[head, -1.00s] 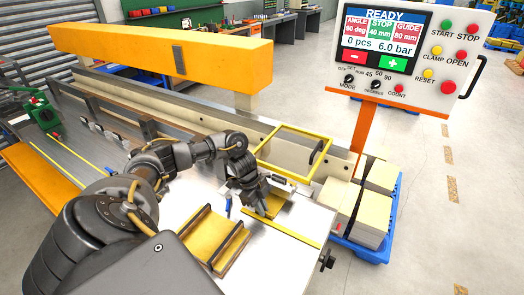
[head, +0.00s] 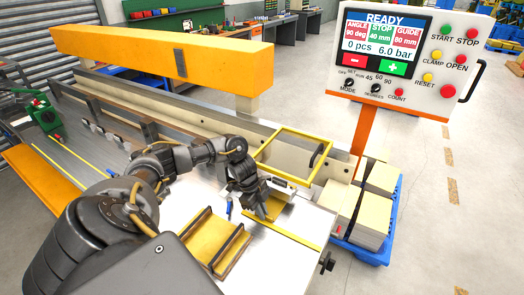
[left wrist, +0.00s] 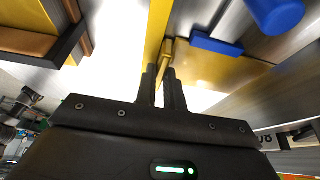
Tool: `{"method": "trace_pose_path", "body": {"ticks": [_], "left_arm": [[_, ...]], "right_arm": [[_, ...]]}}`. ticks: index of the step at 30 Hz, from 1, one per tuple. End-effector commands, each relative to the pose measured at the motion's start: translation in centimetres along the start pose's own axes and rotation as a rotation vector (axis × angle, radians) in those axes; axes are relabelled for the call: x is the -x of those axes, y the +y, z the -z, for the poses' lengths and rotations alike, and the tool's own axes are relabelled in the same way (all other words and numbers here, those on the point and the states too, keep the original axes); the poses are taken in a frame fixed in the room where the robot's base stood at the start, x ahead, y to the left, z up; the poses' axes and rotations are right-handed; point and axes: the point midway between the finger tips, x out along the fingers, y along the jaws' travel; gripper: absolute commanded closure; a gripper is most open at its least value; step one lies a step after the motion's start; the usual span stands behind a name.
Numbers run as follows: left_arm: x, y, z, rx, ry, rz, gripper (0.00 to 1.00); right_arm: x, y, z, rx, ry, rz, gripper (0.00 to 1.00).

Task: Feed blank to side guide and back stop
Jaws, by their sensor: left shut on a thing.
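My left gripper (head: 261,213) is shut on the gold blank (head: 277,207) at its near edge, low over the bright table plate. The blank also shows in the left wrist view (left wrist: 225,70), just beyond the fingertips (left wrist: 162,74). A yellow strip (head: 290,235), which looks like the side guide, runs along the plate beside the blank; it also shows in the left wrist view (left wrist: 157,25). I cannot tell whether blank and strip touch. A blue block (left wrist: 215,44) sits at the blank's far edge. I cannot make out the back stop for sure. My right gripper is out of view.
A dark-railed holder (head: 205,246) with gold sheets stands on the plate left of the gripper. A yellow guard frame (head: 296,150) is behind it. The control panel (head: 405,55) reads READY and 0 pcs.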

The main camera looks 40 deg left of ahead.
Motion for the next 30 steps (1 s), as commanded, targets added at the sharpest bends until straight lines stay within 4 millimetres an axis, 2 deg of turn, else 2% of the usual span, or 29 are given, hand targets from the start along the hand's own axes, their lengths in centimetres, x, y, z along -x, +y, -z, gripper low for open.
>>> {"method": "trace_pose_path", "body": {"ticks": [22,23,24,28,30], "left_arm": [[-0.03,0.05,0.01,-0.001,0.000,-0.001,1.00],[-0.03,0.04,0.01,-0.001,0.000,-0.001,0.86],[-0.03,0.04,0.01,-0.001,0.000,-0.001,0.81],[-0.02,0.03,0.01,-0.001,0.000,-0.001,0.65],[-0.02,0.03,0.01,-0.001,0.000,-0.001,0.65]], "right_arm": [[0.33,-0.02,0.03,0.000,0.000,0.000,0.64],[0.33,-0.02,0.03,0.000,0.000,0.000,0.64],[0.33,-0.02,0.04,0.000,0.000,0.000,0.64],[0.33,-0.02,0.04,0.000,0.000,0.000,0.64],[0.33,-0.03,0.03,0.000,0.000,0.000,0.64]]}}
